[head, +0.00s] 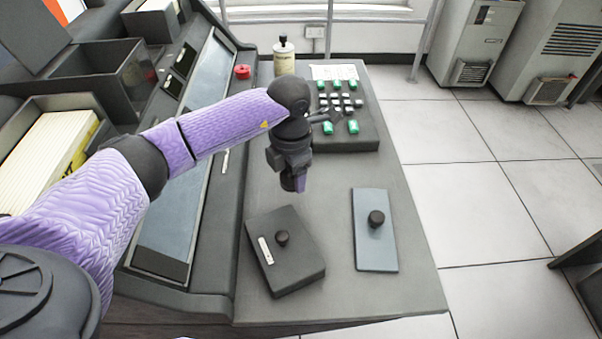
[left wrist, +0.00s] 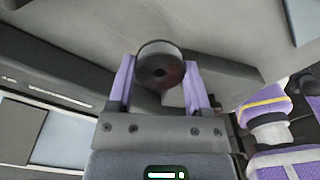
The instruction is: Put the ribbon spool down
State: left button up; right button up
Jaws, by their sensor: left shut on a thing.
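My left gripper (head: 294,184) is above the grey desk, behind the dark box with a knob. In the head view the spool is mostly hidden by the gripper and hard to make out. My right gripper is not in view.
A dark box with a knob (head: 300,262) and a blue-grey plate with a knob (head: 376,252) lie in front on the desk (head: 410,290). A keypad with green keys (head: 360,140), a bottle (head: 284,62) and a red round piece (head: 242,71) are farther back. Bare desk lies between gripper and plate.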

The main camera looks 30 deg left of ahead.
aim_at(293, 198)
pick_arm(q)
notch_tip(293, 198, down, 6)
jog(key=shift+r+b, duration=0.25)
jog(key=shift+b, duration=0.7)
jog(key=shift+r, duration=0.2)
jog(key=shift+f, duration=0.2)
jog(key=o, duration=1.2)
jog(key=shift+o, duration=0.2)
jog(key=shift+r, duration=0.1)
